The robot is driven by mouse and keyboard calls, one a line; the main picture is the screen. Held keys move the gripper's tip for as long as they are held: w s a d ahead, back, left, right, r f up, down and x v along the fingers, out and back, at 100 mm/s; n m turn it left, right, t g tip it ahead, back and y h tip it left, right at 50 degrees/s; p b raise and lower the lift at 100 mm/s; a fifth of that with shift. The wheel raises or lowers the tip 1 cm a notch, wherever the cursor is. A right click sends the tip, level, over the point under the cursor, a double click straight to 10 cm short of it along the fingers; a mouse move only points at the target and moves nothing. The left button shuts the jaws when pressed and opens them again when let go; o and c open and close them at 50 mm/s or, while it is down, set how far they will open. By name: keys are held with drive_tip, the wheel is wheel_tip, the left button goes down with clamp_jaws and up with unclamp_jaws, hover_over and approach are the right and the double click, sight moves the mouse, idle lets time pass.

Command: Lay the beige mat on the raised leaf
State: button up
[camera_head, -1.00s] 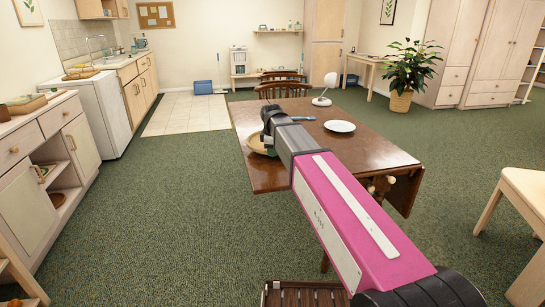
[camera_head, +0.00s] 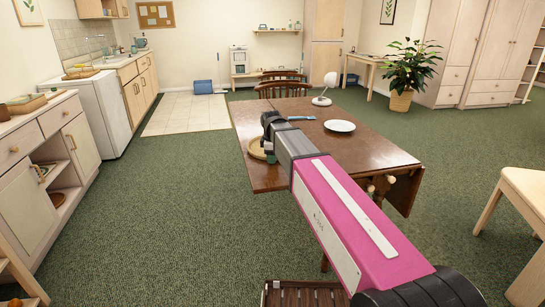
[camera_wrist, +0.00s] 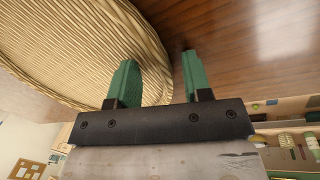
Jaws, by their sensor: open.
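The beige mat (camera_head: 256,150) is round and woven. In the head view it is at the left end of the brown table, partly hidden behind my gripper (camera_head: 269,154). In the wrist view the mat (camera_wrist: 75,35) fills the upper left, with its curved rim near my green fingers. My gripper (camera_wrist: 160,62) is open: one finger overlaps the mat's edge and the other is over bare wood. The raised leaf (camera_head: 268,180) is the table's flat left part. I cannot tell whether the mat lies fully flat on it.
The right leaf (camera_head: 405,190) hangs down. Chairs (camera_head: 284,89) are behind the table. Green carpet (camera_head: 180,210) is clear to the left.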

wheel_tip(320, 180, up, 12)
drive_tip(key=s, duration=0.2)
idle(0.4)
